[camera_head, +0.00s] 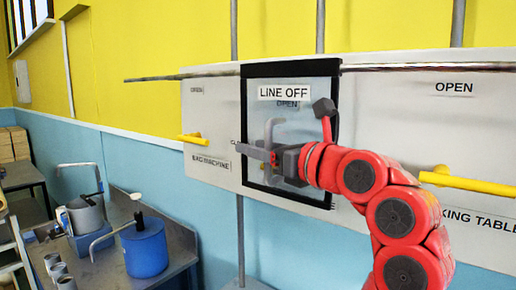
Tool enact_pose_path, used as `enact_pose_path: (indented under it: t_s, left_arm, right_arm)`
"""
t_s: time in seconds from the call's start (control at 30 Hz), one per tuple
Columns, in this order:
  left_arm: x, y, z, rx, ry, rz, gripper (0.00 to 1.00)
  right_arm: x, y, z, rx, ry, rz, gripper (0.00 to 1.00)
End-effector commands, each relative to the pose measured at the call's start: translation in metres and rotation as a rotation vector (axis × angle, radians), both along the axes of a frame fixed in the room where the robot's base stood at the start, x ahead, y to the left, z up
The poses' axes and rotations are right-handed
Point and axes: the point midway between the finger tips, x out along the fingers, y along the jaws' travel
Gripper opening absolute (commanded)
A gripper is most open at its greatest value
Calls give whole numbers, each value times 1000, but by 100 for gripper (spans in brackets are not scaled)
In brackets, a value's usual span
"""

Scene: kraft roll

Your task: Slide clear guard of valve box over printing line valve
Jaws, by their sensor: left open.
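The valve box is a white wall panel (400,135) with a metal rail along its top. The clear guard (292,68) is a see-through sheet with a black frame, labelled LINE OFF, hanging from the rail at mid-panel. An OPEN label shows through it. A grey upright handle shape (270,130) shows at the guard's middle; I cannot tell whether it is on the guard or behind it. My left gripper (258,153) is open in front of the guard, close to this handle; contact is unclear. The printing line valve's name label is not readable. My right gripper is out of view.
A yellow valve handle (193,139) sits at the left above BAG MACHINE, and another yellow handle (470,182) at the right. A metal bench (175,250) with a blue pot (145,247) and grey cups stands at lower left.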

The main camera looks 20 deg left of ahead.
Motion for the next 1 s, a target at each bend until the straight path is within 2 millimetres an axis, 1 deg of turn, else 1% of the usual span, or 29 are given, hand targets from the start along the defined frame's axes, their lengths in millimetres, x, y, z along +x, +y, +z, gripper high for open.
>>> enact_pose_path:
  t_s: [0.17, 0.27, 0.33, 0.47, 0.6, 0.8, 0.9, 1.0]
  left_arm:
    - [0, -1, -1, -1, 1, 0, 46]
    - [-3, -7, -3, 0, 2, -1, 46]
    - [-8, -16, -4, 1, 3, -1, 46]
    - [-25, -42, -4, 2, -2, -5, 46]
    - [-45, -74, -4, 3, -4, -3, 46]
    - [-73, -120, -3, 3, -2, -2, 46]
    - [-81, -134, -1, 0, 1, -4, 46]
    - [-85, -142, -1, 0, 1, -3, 46]
  right_arm:
    - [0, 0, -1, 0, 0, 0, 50]
    - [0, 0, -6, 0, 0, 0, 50]
    - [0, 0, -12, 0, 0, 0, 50]
    - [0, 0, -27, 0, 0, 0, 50]
    - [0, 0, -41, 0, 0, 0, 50]
    - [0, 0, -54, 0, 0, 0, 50]
    - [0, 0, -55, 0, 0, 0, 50]
    - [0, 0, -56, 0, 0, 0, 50]
